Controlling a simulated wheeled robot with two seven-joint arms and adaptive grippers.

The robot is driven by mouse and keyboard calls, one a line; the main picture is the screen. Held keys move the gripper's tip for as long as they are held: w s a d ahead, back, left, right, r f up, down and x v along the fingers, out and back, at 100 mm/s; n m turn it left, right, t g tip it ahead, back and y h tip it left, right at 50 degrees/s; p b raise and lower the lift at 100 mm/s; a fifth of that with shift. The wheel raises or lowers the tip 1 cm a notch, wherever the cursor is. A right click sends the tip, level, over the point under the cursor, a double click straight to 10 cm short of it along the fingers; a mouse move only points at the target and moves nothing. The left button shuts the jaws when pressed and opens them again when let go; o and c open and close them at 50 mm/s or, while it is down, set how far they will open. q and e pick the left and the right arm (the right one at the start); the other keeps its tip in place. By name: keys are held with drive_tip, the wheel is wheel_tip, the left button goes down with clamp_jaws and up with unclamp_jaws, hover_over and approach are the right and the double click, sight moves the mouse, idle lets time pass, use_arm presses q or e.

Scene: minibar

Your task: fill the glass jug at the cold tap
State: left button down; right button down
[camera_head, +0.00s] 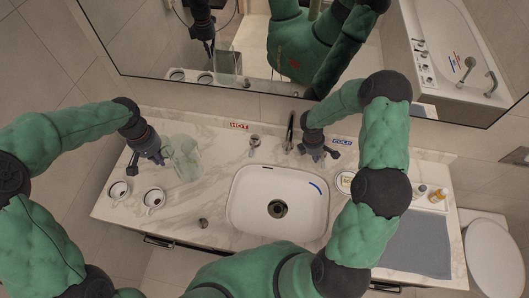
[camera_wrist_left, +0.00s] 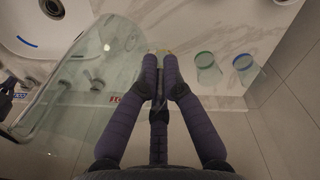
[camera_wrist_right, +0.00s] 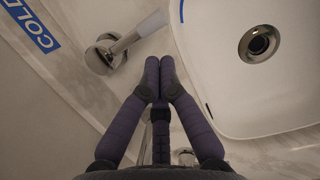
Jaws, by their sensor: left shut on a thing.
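The clear glass jug (camera_head: 187,158) is at the left of the counter, left of the basin. The jug's greenish glass (camera_wrist_left: 75,90) fills the left of the left wrist view. No water shows in it. My right gripper (camera_head: 321,154) is shut and empty at the back right of the basin. A chrome fixture (camera_wrist_right: 104,56) stands close beside its fingers, near the blue COLD label (camera_head: 342,141). The dark spout (camera_head: 290,130) rises behind the basin.
The white basin (camera_head: 245,213) with a dark drain (camera_head: 277,208) is empty. The hot knob (camera_head: 254,141) is near the red HOT label (camera_head: 239,125). Two cups (camera_head: 119,190) (camera_head: 153,198) stand at front left. A tray (camera_head: 432,195) with small items is at right. A mirror backs the counter.

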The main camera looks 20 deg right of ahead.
sight(323, 164)
drive_tip(key=shift+x, duration=1.35)
